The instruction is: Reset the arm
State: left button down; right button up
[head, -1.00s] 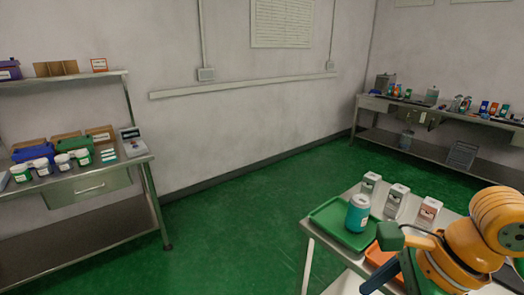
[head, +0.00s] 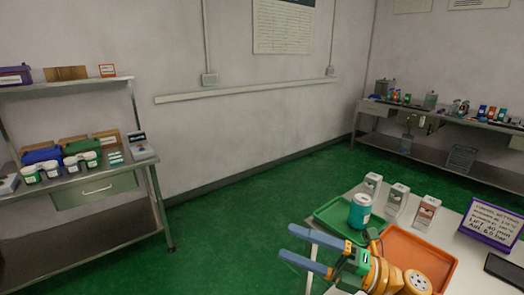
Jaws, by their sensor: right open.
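My right gripper (head: 318,249) is at the bottom centre-right of the head view, in front of the near table. Its two blue-grey fingers are spread apart and point left, with nothing between them. Its orange and yellow wrist is beside the table's front part. A teal can with a light top (head: 361,211) stands upright on a green tray (head: 329,217), beyond the gripper and apart from its fingers. An orange tray (head: 428,253) lies to the right of the green one and looks empty. My left gripper is not in view.
Several small boxes (head: 397,200) stand behind the trays. A purple-framed sign (head: 492,226) and a dark flat device (head: 505,270) are on the table's right. A shelf bench (head: 105,187) with jars and bins stands left, another bench (head: 436,117) at back right. Green floor between is clear.

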jog(key=w+d+f+m+t+h, duration=0.3)
jog(key=d+f+m+t+h, duration=0.15)
jog(key=f+m, duration=0.5)
jog(key=w+d+f+m+t+h, duration=0.35)
jog(key=f+m+t+h, duration=0.2)
jog(key=f+m, duration=0.4)
jog(key=s+d+f+m+g+h, duration=0.2)
jog(key=s+f+h, duration=0.1)
jog(key=f, duration=0.4)
jog(key=s+d+f+m+g+h, duration=0.1)
jog(key=s+d+f+m+h, duration=0.15)
jog(key=f, duration=0.35)
jog(key=s+d+f+m+g+h, duration=0.25)
jog(key=s+f+m+g, duration=0.3)
jog(key=s+f, duration=1)
jog(key=s+a+f+m+g, duration=0.1)
jog(key=s+f+g, duration=0.2)
jog(key=s, duration=0.7)
jog(key=s+a+f+m+g+h, duration=0.1)
jog(key=s+f+m+g, duration=0.1)
jog(key=s, duration=0.9)
jog(key=shift+s+a+f+g, duration=0.35)
jog(key=shift+f+g, duration=0.4)
jog(key=shift+g, duration=0.3)
